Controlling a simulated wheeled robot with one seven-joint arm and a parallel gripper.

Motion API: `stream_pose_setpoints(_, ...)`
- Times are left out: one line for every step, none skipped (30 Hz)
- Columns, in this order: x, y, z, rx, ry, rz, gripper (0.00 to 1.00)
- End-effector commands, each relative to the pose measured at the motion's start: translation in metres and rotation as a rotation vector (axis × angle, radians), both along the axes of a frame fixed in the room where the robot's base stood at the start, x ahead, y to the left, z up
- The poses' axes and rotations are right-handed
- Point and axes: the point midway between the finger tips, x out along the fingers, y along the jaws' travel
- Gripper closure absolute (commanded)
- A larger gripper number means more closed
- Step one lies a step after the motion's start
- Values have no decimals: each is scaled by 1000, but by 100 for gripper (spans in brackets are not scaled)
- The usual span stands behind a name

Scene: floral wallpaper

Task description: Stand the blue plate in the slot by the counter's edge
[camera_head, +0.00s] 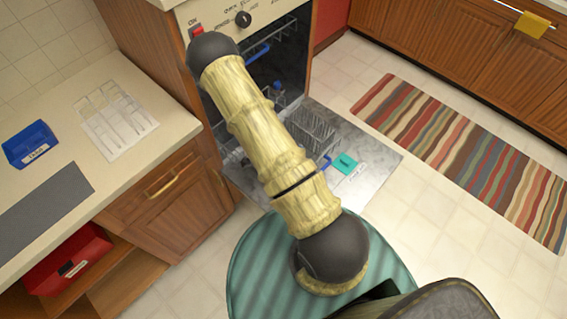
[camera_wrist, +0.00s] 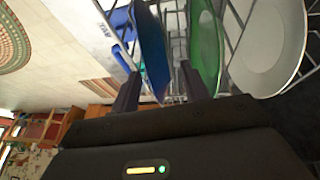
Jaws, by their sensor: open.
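The blue plate (camera_wrist: 151,50) stands on edge in the wrist view, seen nearly edge-on, in the wire rack. My gripper (camera_wrist: 160,72) is open, with one finger on each side of the blue plate's lower part. I cannot tell whether either finger touches it. A green plate (camera_wrist: 206,45) stands just right of the right finger, and a white plate (camera_wrist: 268,45) further right. In the head view my arm hides the gripper and the plates. On the counter (camera_head: 165,125) is a pale, divided rack or tray (camera_head: 115,118); I cannot tell whether it has the slot.
The dishwasher (camera_head: 262,55) is open, with its door (camera_head: 365,150) down and a teal item (camera_head: 345,163) on it. A blue bin (camera_head: 30,144) and a grey mat (camera_head: 40,213) lie on the counter. A red box (camera_head: 68,260) sits on a shelf below. A striped rug (camera_head: 465,150) lies right.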

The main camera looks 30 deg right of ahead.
Motion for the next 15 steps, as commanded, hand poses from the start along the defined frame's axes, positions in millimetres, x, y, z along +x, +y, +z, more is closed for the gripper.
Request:
stream_pose_setpoints(0,-4,-9,-1,1,-2,55)
stream_pose_setpoints(0,-6,-13,0,2,-3,55)
stream_pose_setpoints(0,-8,-19,0,3,-2,55)
stream_pose_setpoints(0,-11,-23,-1,1,-2,55)
stream_pose_setpoints(0,-13,-28,-1,1,-3,55)
stream_pose_setpoints(0,-14,-32,1,1,-1,55)
stream_pose_setpoints(1,-16,-36,0,1,-3,55)
stream_pose_setpoints(1,-18,-39,-1,1,-2,55)
stream_pose_setpoints(1,-20,-43,-1,1,0,55)
stream_pose_setpoints(1,-21,-46,-1,1,0,55)
stream_pose_setpoints(1,-22,-48,-1,1,0,55)
stream_pose_setpoints(1,-22,-50,-1,1,0,55)
stream_pose_setpoints(2,-23,-52,-1,0,0,55)
stream_pose_setpoints(2,-23,-52,-1,0,0,55)
stream_pose_setpoints(2,-23,-53,-1,-1,0,55)
